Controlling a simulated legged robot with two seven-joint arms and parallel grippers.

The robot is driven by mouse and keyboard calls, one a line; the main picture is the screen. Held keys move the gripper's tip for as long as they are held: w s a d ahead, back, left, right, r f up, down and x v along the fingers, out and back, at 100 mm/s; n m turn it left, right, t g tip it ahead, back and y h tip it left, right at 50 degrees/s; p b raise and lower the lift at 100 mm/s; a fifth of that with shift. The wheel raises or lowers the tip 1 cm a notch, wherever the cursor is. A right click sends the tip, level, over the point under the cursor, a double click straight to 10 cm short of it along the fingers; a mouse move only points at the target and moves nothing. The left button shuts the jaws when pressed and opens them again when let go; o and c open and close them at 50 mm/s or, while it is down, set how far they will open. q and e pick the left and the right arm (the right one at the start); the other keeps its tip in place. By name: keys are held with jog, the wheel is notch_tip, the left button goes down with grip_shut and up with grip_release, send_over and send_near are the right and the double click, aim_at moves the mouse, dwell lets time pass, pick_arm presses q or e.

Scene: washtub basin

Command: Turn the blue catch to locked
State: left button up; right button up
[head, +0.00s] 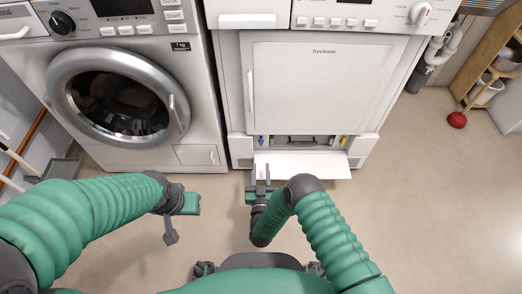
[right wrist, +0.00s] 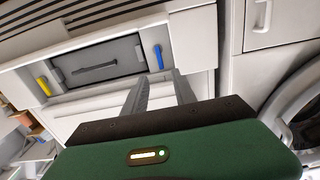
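The blue catch (head: 262,141) sits at the left end of the low recess in the white dryer (head: 320,90). In the right wrist view the blue catch (right wrist: 158,57) is a small bar beside the grey cover (right wrist: 103,62), running across the cover's long direction. My right gripper (head: 261,170) is in front of the recess, near the left edge of the lowered flap. In its wrist view the two fingers (right wrist: 160,82) are apart and empty, pointing toward the blue catch without visibly holding it. My left gripper (head: 187,203) hangs off to the left; its fingers are unclear.
A yellow catch (head: 343,141) is at the recess's right end; it also shows in the wrist view (right wrist: 44,86). The white flap (head: 305,165) is folded down. A washing machine (head: 190,150) stands left. A red object (head: 457,120) lies right. The floor in front is clear.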

jog(key=w+b, duration=0.6)
jog(key=w, duration=0.5)
jog(key=shift+w+f, duration=0.1)
jog(key=shift+f, duration=0.1)
jog(key=shift+w+r, duration=0.1)
jog(key=shift+w, duration=0.1)
jog(key=shift+c, duration=0.3)
grip_shut()
